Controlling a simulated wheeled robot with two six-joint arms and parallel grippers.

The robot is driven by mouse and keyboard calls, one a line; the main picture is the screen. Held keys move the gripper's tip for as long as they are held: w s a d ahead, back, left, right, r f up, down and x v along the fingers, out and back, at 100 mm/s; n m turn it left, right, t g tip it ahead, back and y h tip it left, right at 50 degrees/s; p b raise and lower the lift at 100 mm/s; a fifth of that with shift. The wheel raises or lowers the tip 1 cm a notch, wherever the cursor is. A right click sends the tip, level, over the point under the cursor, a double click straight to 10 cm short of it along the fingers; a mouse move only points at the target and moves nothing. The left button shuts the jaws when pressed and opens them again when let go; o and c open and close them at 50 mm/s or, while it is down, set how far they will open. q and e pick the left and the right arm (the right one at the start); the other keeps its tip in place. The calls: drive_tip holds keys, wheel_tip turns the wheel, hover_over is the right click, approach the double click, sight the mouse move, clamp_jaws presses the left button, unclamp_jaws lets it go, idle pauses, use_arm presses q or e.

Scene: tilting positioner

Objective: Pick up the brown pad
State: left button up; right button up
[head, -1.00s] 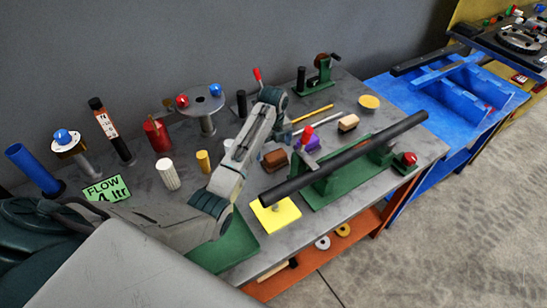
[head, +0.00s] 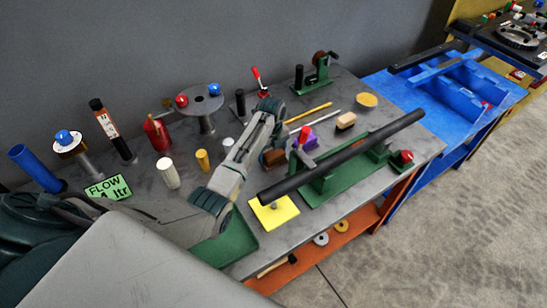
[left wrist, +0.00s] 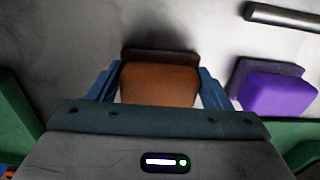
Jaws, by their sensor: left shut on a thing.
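The brown pad (head: 267,158) is partly hidden behind my left arm in the head view. In the left wrist view the brown pad (left wrist: 158,84) shows an orange-brown body with a darker brown strip along its far side. My left gripper (left wrist: 158,88) has its blue fingers on both sides of the pad, shut on it. In the head view my left gripper (head: 277,146) is mostly hidden by its own wrist. I cannot tell whether the pad is clear of the table. My right gripper is not in view.
A purple block (left wrist: 276,92) lies close right of the pad. A long black bar (head: 345,158) on a green stand (head: 350,178) runs in front. A yellow plate (head: 273,213) and a tan block (head: 345,121) are near. The grey table (head: 310,228) has little free room around the pad.

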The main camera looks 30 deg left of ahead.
sight(272, 150)
use_arm(q)
drive_tip(key=shift+r, duration=0.1)
wheel_tip(272, 150, up, 9)
drive_tip(key=b, duration=0.3)
drive_tip(key=shift+r, duration=0.45)
